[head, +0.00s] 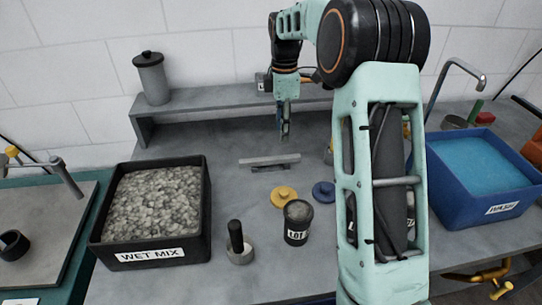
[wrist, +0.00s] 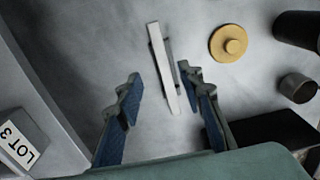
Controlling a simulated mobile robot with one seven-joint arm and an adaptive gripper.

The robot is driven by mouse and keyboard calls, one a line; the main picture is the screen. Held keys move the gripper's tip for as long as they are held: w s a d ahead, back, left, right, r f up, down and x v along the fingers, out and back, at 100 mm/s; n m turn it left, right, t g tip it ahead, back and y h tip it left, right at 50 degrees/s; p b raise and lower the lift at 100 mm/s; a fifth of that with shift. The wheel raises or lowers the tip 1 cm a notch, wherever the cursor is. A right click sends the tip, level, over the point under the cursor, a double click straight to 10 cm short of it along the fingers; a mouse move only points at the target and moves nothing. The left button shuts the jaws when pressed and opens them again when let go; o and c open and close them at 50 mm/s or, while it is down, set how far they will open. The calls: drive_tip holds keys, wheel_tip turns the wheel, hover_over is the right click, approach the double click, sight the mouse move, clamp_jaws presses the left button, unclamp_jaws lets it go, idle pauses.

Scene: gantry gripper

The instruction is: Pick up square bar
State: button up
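The square bar (head: 268,160) is a light grey, straight bar lying in the middle of the grey worktop. A thin darker strip shows along its side, either a shadow or a support; I cannot tell which. In the wrist view the bar (wrist: 164,70) runs nearly upright in the picture, its near end between my fingers. My gripper (head: 284,132) points down above and behind the bar in the head view. In the wrist view my gripper (wrist: 160,77) is open, with blue-padded fingers apart on either side of the bar and nothing held.
A black WET MIX tub (head: 205,220) of gravel stands left, a blue water tub (head: 500,206) right. A yellow knobbed disc (head: 284,195), a blue disc (head: 324,191), a dark LOT cup (head: 297,236) and a black-handled tool (head: 236,238) stand in front. A raised shelf (head: 215,98) runs behind.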

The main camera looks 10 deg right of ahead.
sight(280, 157)
drive_tip(key=f, duration=0.9)
drive_tip(key=shift+s+a+f, duration=0.15)
drive_tip(key=shift+a+f, duration=0.15)
clamp_jaws()
